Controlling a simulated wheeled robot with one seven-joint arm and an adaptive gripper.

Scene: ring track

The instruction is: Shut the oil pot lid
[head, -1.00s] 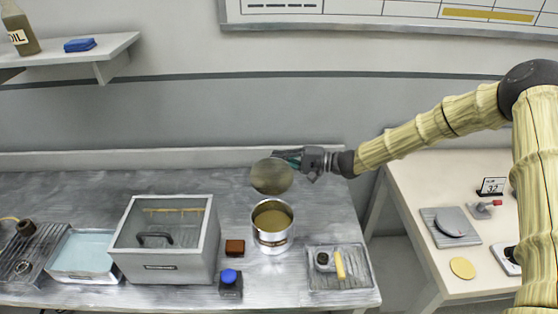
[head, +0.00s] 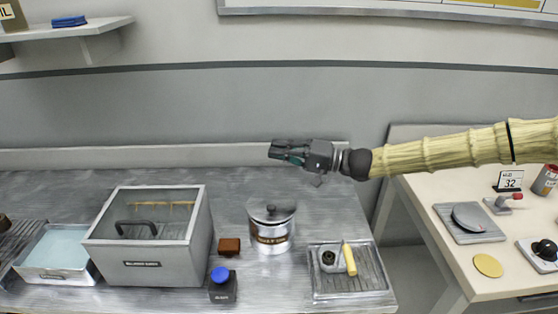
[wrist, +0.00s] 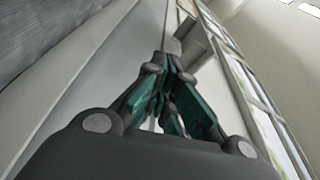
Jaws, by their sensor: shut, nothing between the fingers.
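The oil pot (head: 270,236) is a silver cylinder with a label, standing on the metal bench. In the wrist view, the green-padded fingers (wrist: 165,95) are shut with nothing held. The pot does not show in the wrist view.
Left of the pot are a small brown block (head: 229,246), a blue-button box (head: 222,284) and a large lidded box (head: 150,240). A rack (head: 372,280) with a yellow-handled tool lies right. A second table (head: 425,190) stands further right.

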